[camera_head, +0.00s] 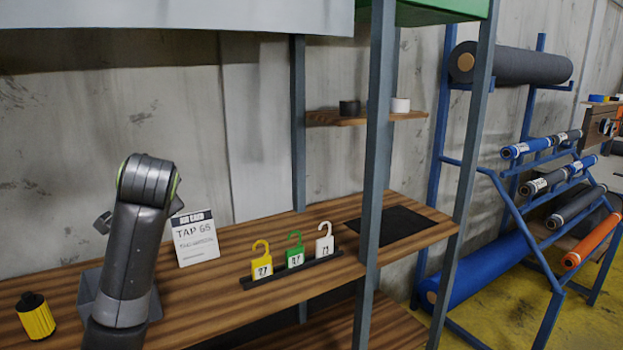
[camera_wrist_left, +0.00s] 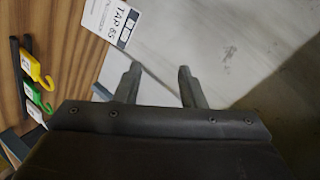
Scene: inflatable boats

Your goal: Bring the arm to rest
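My left arm (camera_head: 140,240) rises in front of the wooden shelf at the left of the head view. Its gripper fingers are mostly hidden there behind the arm. In the left wrist view my left gripper (camera_wrist_left: 158,68) shows two fingers standing apart, with nothing held between them. The fingertips point toward the pale wall, close to a white card (camera_wrist_left: 112,20) reading TAP 65. The card also stands on the shelf in the head view (camera_head: 195,238), just right of the arm. My right gripper is in neither view.
The wooden shelf (camera_head: 215,300) holds yellow (camera_head: 261,265), green (camera_head: 295,255) and white (camera_head: 325,246) hook tags in a black rack. A yellow-and-black object (camera_head: 36,317) stands left of my arm. Grey posts (camera_head: 374,150) rise at the right. A blue roll rack (camera_head: 540,240) stands beyond.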

